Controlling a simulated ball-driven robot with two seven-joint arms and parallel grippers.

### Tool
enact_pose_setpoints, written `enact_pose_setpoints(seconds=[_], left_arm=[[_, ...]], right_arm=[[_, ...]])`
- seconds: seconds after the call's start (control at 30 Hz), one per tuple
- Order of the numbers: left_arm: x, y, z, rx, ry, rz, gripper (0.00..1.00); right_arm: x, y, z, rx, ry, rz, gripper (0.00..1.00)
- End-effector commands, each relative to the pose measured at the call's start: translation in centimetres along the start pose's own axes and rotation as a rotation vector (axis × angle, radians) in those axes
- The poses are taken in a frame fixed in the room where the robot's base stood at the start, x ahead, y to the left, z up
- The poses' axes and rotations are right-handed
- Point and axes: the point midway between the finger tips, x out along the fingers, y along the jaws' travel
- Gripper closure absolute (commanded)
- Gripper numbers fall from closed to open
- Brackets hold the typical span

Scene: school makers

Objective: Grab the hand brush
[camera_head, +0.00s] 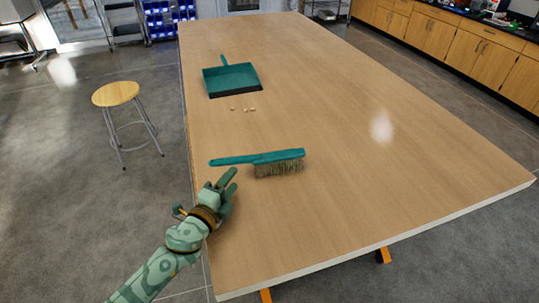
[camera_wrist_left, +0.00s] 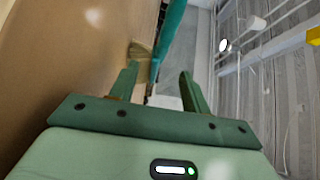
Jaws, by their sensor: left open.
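The hand brush (camera_head: 278,157) lies on the wooden table, its teal handle pointing left and its tan bristles facing the near side. My left gripper (camera_head: 230,180) is just in front of the handle, near the table's left edge, with its fingers apart and empty. In the left wrist view, the open fingers (camera_wrist_left: 158,85) show, with the teal brush (camera_wrist_left: 172,28) beyond them and part of its bristles visible by the left finger. The brush is not between the fingertips. My right gripper is in neither view.
A teal dustpan (camera_head: 231,79) lies farther back on the table (camera_head: 400,150), with several small crumbs (camera_head: 243,109) in front of it. A stool (camera_head: 116,94) stands on the floor left of the table. The table's right side is clear.

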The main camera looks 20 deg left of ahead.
Motion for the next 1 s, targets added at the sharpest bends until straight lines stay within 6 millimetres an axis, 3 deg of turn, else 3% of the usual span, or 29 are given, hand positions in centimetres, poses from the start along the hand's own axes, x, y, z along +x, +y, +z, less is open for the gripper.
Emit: enact_pose_setpoints(seconds=[0.5,0.83,1.0], left_arm=[[6.8,0.0,-0.5,-0.002,-0.001,-0.001,0.53],[7.8,0.0,-0.5,-0.003,-0.001,0.001,0.53],[7.7,0.0,-0.5,-0.003,0.0,0.001,1.0]], right_arm=[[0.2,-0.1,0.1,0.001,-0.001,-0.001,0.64],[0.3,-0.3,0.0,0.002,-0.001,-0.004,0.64],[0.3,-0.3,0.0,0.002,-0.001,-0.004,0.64]])
